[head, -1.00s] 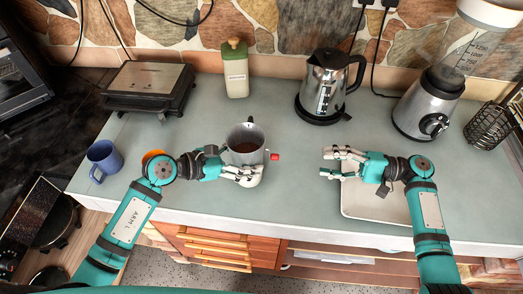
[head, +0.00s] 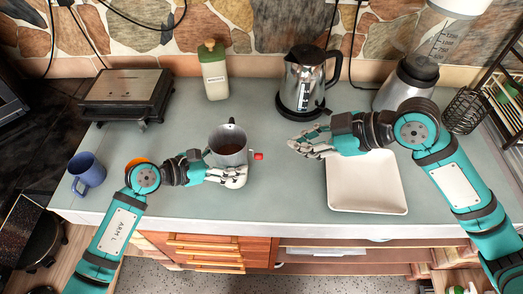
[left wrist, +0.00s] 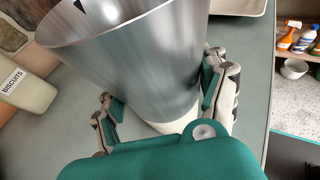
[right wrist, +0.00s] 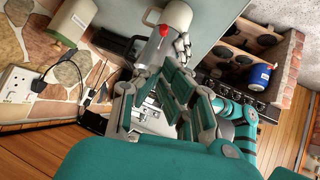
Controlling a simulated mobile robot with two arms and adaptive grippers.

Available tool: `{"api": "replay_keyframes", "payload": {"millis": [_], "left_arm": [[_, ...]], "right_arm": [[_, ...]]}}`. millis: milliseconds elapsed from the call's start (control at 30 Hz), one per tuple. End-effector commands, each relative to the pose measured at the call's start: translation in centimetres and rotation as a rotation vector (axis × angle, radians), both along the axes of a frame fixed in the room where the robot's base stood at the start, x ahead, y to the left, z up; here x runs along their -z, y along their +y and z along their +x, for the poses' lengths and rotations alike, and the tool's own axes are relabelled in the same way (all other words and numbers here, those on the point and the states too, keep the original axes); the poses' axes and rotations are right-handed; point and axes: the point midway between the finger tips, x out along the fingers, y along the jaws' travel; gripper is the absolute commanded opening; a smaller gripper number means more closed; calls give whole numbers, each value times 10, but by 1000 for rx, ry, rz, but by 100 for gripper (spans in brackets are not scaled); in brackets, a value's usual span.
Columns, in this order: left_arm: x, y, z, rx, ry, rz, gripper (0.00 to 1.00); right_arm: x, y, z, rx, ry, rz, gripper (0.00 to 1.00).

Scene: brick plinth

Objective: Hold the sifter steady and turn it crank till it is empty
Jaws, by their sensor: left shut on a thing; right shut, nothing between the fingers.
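The metal sifter (head: 229,155) stands upright on the worktop, with brown contents visible inside and a red crank knob (head: 258,156) on its right side. It fills much of the left wrist view (left wrist: 140,65). My left gripper (head: 236,176) is shut around the sifter's lower part, from the front. My right gripper (head: 302,147) is shut and empty, to the right of the red knob and apart from it. In the right wrist view, the red knob (right wrist: 164,30) and sifter (right wrist: 153,52) show beyond the fingers.
A white tray (head: 367,200) lies below my right arm. A kettle (head: 307,80) stands behind my right gripper, with a biscuits canister (head: 215,75) and press grill (head: 126,92) along the back. A blue mug (head: 88,172) is at left. The worktop between knob and right gripper is clear.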

Motion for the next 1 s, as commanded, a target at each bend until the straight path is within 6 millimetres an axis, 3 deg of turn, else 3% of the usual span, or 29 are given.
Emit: {"api": "replay_keyframes", "payload": {"millis": [133, 367, 800, 1000], "left_arm": [[-1, 0, 0, 0, -1, -1, 35], [-1, 0, 0, 0, -1, -1, 35], [-1, 0, 0, 0, -1, -1, 35], [-1, 0, 0, 0, -1, -1, 35]], "right_arm": [[-15, 8, -19, -124, -221, -86, 0], [-13, 21, -22, -175, -304, -112, 0], [40, 85, 8, -173, -297, -110, 0], [66, 85, 22, -170, -298, -113, 0]]}}
